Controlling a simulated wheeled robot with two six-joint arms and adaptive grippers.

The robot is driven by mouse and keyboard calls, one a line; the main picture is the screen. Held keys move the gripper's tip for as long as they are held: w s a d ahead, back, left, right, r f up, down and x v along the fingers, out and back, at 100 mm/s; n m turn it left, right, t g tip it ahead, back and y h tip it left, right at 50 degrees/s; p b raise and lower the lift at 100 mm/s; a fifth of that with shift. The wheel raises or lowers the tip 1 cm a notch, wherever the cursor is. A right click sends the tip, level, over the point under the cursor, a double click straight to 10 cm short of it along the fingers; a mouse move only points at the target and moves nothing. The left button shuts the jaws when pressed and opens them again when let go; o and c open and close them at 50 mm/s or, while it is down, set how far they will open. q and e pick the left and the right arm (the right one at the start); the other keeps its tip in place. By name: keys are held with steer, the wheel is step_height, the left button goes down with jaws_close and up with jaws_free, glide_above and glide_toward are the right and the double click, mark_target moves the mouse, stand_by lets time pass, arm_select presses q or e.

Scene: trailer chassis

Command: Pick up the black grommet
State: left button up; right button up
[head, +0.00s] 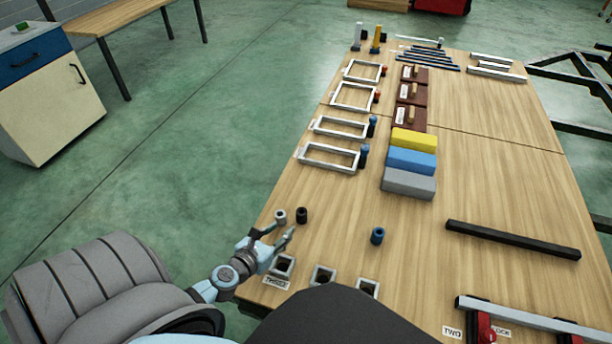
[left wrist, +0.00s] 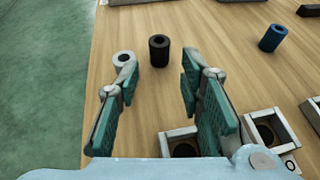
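The black grommet (head: 302,215) stands upright on the wooden table near its left edge. In the left wrist view the black grommet (left wrist: 159,50) is a dark cylinder with a hole in its top, beyond the fingertips and between their lines. My left gripper (head: 271,235) is open and empty, just short of the grommet and apart from it; its two green-padded fingers show in the left wrist view (left wrist: 158,85). A grey-white grommet (head: 281,216) stands left of the black one, close to the left finger (left wrist: 124,61). My right gripper is not in view.
A blue grommet (head: 377,235) stands to the right. Several square holders (head: 323,274) sit along the near edge, close to my left gripper. A black bar (head: 511,240) lies at the right. The table between the grommets and the coloured blocks (head: 411,161) is clear.

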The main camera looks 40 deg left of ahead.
mark_target(299, 215)
arm_select(q)
steer(key=b+x, duration=0.1)
steer(key=x, duration=0.5)
steer(key=shift+f, duration=0.1)
steer(key=b+x, duration=0.2)
steer(key=x, duration=0.3)
steer(key=shift+a+f+b, duration=0.1)
steer(key=shift+f+b, duration=0.15)
steer(key=shift+b, duration=0.15)
steer(key=shift+w+f, duration=0.1)
steer(key=shift+w, duration=0.1)
steer(key=shift+c, duration=0.5)
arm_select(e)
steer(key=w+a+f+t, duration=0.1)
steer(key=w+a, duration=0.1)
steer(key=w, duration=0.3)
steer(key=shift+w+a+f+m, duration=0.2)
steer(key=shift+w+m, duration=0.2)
arm_select(q)
steer(key=c, duration=0.7)
